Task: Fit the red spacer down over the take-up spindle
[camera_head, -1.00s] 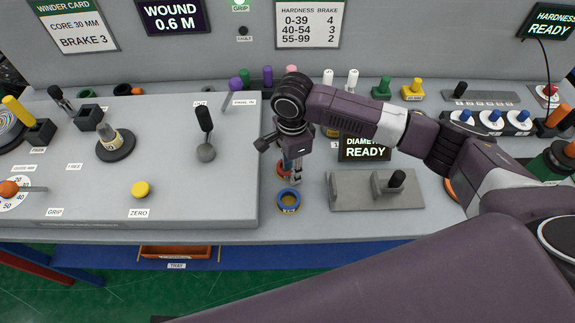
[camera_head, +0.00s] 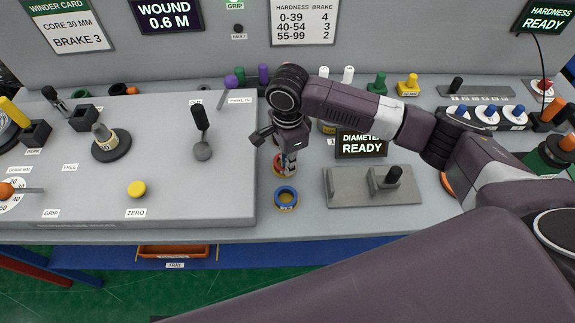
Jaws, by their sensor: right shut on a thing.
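The red spacer (camera_head: 279,170) is a small ring on the grey bench, just behind a blue ring (camera_head: 286,190), and my gripper partly covers it. My right gripper (camera_head: 289,169) points down and is shut on the red spacer. I cannot tell whether the spacer still touches the bench. A slim metal post on a round dark base (camera_head: 111,152) stands upright on the raised deck at left; it looks like the take-up spindle. My left gripper is not in view.
The raised deck (camera_head: 228,203) ends just left of my right gripper. A lever (camera_head: 200,120) and a yellow button (camera_head: 137,189) lie between gripper and post. A grey fixture plate (camera_head: 345,197) and the diameter display (camera_head: 361,144) are to the right.

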